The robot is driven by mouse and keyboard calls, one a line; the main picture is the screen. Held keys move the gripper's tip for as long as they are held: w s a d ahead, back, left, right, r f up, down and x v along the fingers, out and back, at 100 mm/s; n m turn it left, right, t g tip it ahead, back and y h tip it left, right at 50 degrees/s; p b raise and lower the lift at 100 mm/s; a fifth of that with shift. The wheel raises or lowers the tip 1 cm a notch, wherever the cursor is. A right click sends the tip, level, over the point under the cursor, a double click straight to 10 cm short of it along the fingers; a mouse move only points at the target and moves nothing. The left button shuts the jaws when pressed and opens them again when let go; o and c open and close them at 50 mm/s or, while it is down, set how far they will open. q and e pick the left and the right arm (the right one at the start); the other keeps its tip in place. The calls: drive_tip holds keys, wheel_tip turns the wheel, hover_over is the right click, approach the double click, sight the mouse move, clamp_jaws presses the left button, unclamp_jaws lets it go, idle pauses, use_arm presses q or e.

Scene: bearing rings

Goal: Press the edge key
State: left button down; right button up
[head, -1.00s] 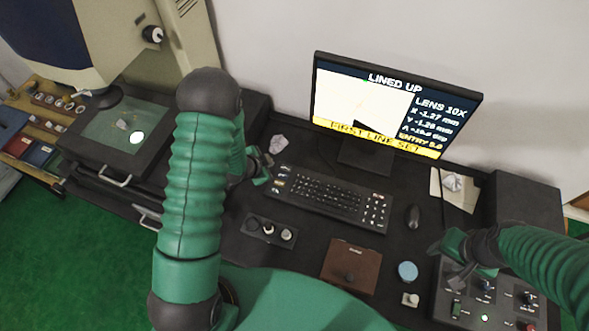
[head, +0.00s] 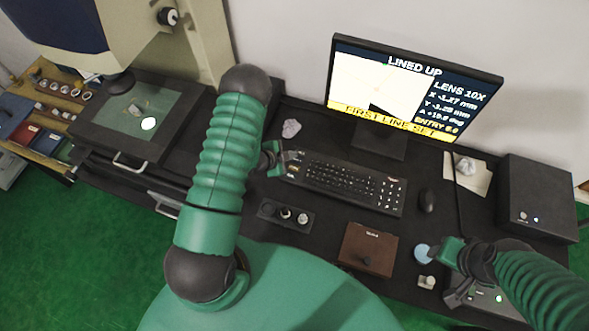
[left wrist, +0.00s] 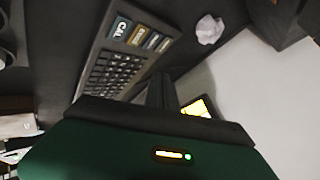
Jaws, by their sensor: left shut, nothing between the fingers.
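The black keyboard (head: 345,183) lies below the monitor. A column of larger labelled keys is at its left end; in the left wrist view these keys (left wrist: 137,35) show blue, brown and grey faces. One seems to read "CAL"; the others are too blurred to tell which is the edge key. My left gripper (head: 277,160) is just beside the keyboard's upper left end. In the left wrist view its dark fingers (left wrist: 162,92) are shut and empty, with the keyboard beyond them; contact cannot be told. My right gripper (head: 447,252) is near a blue disc; its jaws are unclear.
The monitor (head: 412,85) reads "LINED UP" and "FIRST LINE SET". A crumpled paper (head: 291,128) lies behind my left gripper. A knob panel (head: 284,215), brown box (head: 368,250), mouse (head: 427,201) and blue disc (head: 423,251) stand around the keyboard. A control box is partly hidden under my right arm.

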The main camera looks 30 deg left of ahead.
use_arm(q)
drive_tip(key=b, duration=0.3)
hover_over(292, 169)
drive_tip(key=a, duration=0.1)
wheel_tip(292, 169, down, 5)
drive_tip(key=shift+f, duration=0.2)
drive_tip(key=shift+d+f+b, duration=0.25)
drive_tip(key=shift+d+b, duration=0.1)
drive_tip(key=shift+d, duration=0.15)
drive_tip(key=shift+d+f+b, duration=0.2)
drive_tip(key=shift+d+b, duration=0.15)
drive_tip(key=shift+d, duration=0.15)
drive_tip(key=shift+s+d, duration=0.1)
drive_tip(key=shift+a, duration=0.3)
drive_tip(key=shift+a+f, duration=0.2)
drive_tip(key=shift+a, duration=0.45)
drive_tip(key=shift+d+r, duration=0.1)
drive_tip(key=shift+d, duration=0.2)
drive_tip(key=shift+d+r, duration=0.15)
drive_tip(key=shift+d, duration=0.3)
drive_tip(key=shift+a+f, duration=0.2)
drive_tip(key=shift+a, duration=0.35)
drive_tip(key=shift+d+r, duration=0.15)
drive_tip(key=shift+d, duration=0.2)
use_arm(e)
drive_tip(key=x, duration=0.5)
drive_tip(key=shift+s+d+f, duration=0.25)
drive_tip(key=shift+s, duration=0.1)
